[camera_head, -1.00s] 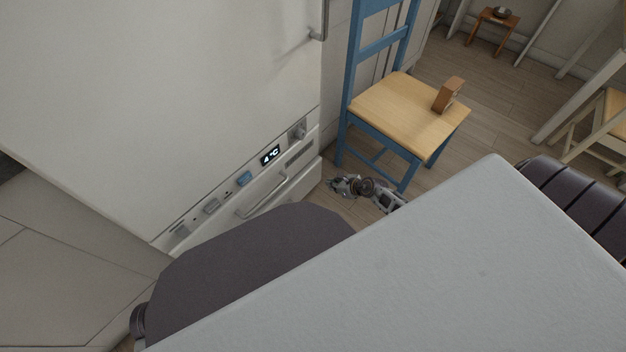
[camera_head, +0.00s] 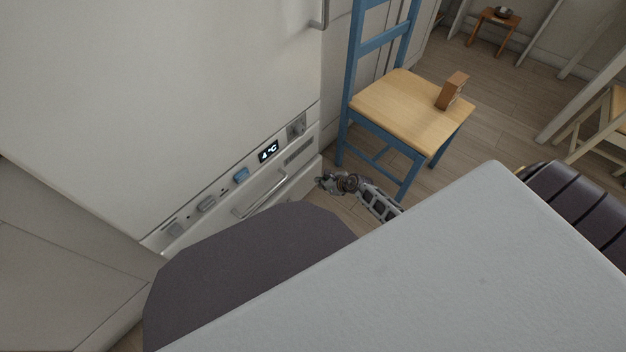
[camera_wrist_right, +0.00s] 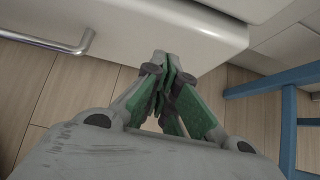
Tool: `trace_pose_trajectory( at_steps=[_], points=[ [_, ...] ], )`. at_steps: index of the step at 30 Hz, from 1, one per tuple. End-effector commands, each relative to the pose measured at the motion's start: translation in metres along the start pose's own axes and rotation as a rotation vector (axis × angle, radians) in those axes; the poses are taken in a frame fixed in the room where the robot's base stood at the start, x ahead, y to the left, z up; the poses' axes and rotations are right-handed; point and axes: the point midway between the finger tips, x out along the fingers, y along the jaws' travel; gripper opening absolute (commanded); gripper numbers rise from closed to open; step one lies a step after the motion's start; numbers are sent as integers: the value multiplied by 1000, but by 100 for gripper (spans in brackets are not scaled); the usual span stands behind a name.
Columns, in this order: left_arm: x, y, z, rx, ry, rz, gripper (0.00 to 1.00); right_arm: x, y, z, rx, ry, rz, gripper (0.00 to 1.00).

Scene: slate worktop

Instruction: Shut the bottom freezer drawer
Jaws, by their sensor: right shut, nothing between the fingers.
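The white freezer drawer (camera_head: 291,188) is at the foot of the tall white fridge front, with a metal bar handle (camera_head: 259,195). Its front and handle also show in the right wrist view, where the drawer front (camera_wrist_right: 190,32) spans the top. My right gripper (camera_head: 322,182) is low by the drawer's right end. In the right wrist view the right gripper (camera_wrist_right: 166,62) is shut and empty, its fingertips at the drawer's lower front edge. I cannot tell whether they touch. How far the drawer stands out is unclear. My left gripper is not in view.
A blue chair (camera_head: 412,108) with a wooden seat stands just right of my right gripper, with a brown block (camera_head: 452,91) on it. A blue leg (camera_wrist_right: 287,130) shows right in the wrist view. Wooden floor (camera_head: 500,110) is open beyond the chair.

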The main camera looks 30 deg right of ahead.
Motion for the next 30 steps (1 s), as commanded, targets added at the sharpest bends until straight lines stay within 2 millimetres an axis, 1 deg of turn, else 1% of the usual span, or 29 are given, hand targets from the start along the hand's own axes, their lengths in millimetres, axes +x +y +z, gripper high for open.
trace_pose_trajectory(
  at_steps=[1, 3, 6, 12, 18, 30],
  points=[
    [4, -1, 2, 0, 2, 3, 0, 6, 0, 0, 1, -1, 0, 0],
    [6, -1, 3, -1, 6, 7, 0, 11, 1, 0, 2, -2, 1, 0],
    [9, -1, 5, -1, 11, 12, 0, 19, 1, 9, 0, -3, 1, 0],
    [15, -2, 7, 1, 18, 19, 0, 31, 0, 20, 1, -1, 1, 0],
    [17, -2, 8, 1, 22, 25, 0, 36, 1, 27, 0, -1, 1, 0],
    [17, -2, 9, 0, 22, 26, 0, 37, 1, 28, 0, 0, 1, 0]
  ],
)
